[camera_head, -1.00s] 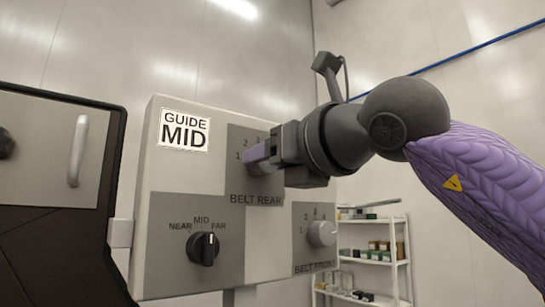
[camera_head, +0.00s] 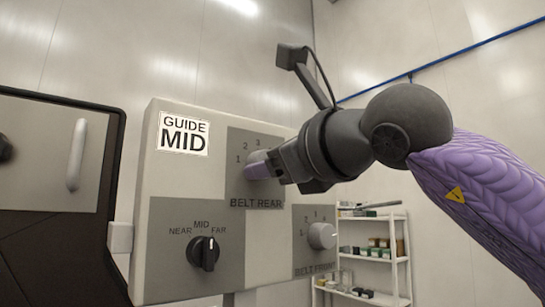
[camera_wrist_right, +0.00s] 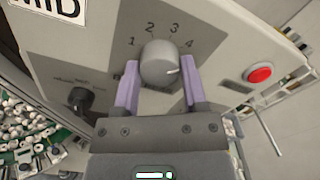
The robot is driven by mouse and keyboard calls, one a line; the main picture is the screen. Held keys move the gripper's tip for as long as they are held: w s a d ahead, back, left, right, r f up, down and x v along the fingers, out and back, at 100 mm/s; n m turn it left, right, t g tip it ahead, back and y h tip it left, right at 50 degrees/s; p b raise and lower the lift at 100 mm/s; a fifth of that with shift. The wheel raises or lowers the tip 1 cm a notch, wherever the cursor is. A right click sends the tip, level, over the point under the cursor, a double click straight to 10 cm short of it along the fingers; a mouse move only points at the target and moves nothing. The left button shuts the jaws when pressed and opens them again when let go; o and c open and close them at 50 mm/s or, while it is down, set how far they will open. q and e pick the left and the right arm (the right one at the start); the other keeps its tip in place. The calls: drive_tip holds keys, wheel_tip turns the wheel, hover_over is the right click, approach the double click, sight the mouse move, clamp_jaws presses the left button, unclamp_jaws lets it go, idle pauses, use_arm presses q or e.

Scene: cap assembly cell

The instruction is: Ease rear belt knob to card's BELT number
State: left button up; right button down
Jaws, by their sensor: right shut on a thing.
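The rear belt knob (camera_wrist_right: 158,62) is a grey round knob on the dial marked 1 to 4. Its white pointer line is to the right, near the 4 side. My right gripper (camera_wrist_right: 157,88) is shut on it, with one purple finger on each side. In the head view my right gripper (camera_head: 257,168) covers the knob above the BELT REAR label (camera_head: 256,203). The card (camera_head: 183,133) reads GUIDE MID; no BELT number shows on it. My left gripper is not in view.
Below are a black guide knob (camera_head: 203,252) marked NEAR, MID, FAR and the BELT FRONT knob (camera_head: 322,236). A red button (camera_wrist_right: 260,74) is on the panel's right in the wrist view. A shelf (camera_head: 375,256) stands behind at right.

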drive_tip(key=n+p, duration=0.2)
drive_tip(key=n, duration=0.7)
drive_tip(key=shift+n, duration=0.3)
idle(0.3)
drive_tip(key=shift+c, duration=1.2)
unclamp_jaws()
drive_tip(key=shift+o, duration=0.5)
drive_tip(key=shift+s, duration=0.1)
